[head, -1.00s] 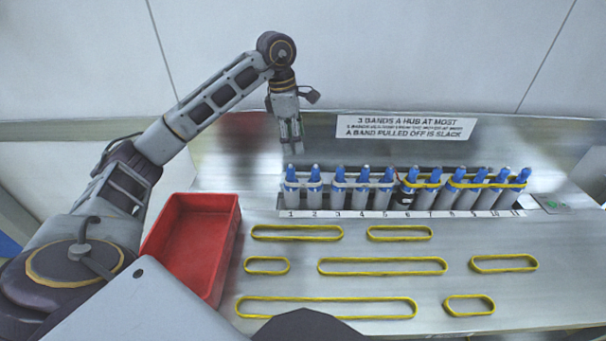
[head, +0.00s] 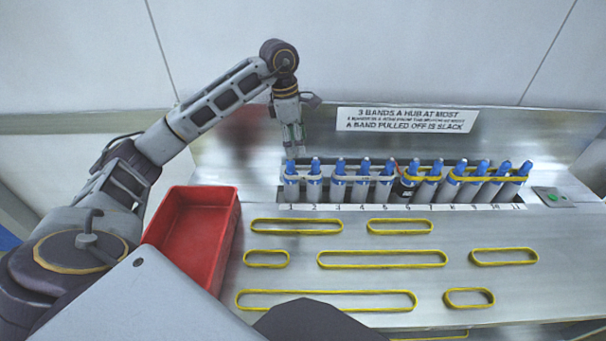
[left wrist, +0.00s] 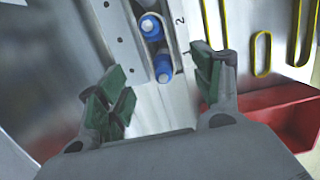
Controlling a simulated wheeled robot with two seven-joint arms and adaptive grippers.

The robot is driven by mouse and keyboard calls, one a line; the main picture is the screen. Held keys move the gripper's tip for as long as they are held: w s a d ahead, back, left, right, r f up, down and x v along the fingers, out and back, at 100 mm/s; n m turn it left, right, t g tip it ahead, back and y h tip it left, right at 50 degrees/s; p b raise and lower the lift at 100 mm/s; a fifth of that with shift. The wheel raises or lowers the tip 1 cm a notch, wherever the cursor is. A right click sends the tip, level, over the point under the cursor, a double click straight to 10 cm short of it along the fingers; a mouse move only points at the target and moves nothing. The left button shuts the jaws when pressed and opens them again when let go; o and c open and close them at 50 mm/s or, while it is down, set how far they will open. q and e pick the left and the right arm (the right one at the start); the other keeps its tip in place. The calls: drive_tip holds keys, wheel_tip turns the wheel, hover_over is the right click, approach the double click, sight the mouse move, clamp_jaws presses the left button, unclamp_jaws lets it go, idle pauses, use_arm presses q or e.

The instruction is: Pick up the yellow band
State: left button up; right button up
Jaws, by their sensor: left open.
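Several loose yellow bands lie flat on the metal table, among them a long front one (head: 326,292), a middle one (head: 382,266) and a short left one (head: 266,266). Other yellow bands (head: 470,178) are stretched around the blue-topped hubs on the right of the row. I cannot tell which band is meant. My left gripper (head: 293,143) is open and empty, just behind and above the left end of the row. In the left wrist view its green-padded fingers (left wrist: 160,90) are spread, with blue hub tops (left wrist: 162,67) beyond. My right gripper is not in view.
A red bin (head: 195,235) stands left of the bands. The numbered hub row (head: 340,183) crosses the back of the table, with pale bands around its left hubs. A sign (head: 405,120) is on the wall behind. Bare metal lies between the loose bands.

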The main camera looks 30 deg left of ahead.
use_arm(q)
approach(306, 169)
drive_tip(key=shift+s+d+f, duration=0.15)
drive_tip(key=shift+s+f, duration=0.35)
drive_tip(key=shift+f, duration=0.15)
drive_tip(key=shift+s+d+f, duration=0.15)
drive_tip(key=shift+s+f, duration=0.35)
drive_tip(key=shift+f, duration=0.15)
drive_tip(key=f, duration=0.5)
drive_tip(key=shift+w+d, duration=0.3)
drive_tip(key=shift+w, duration=0.05)
drive_tip(key=c, duration=0.9)
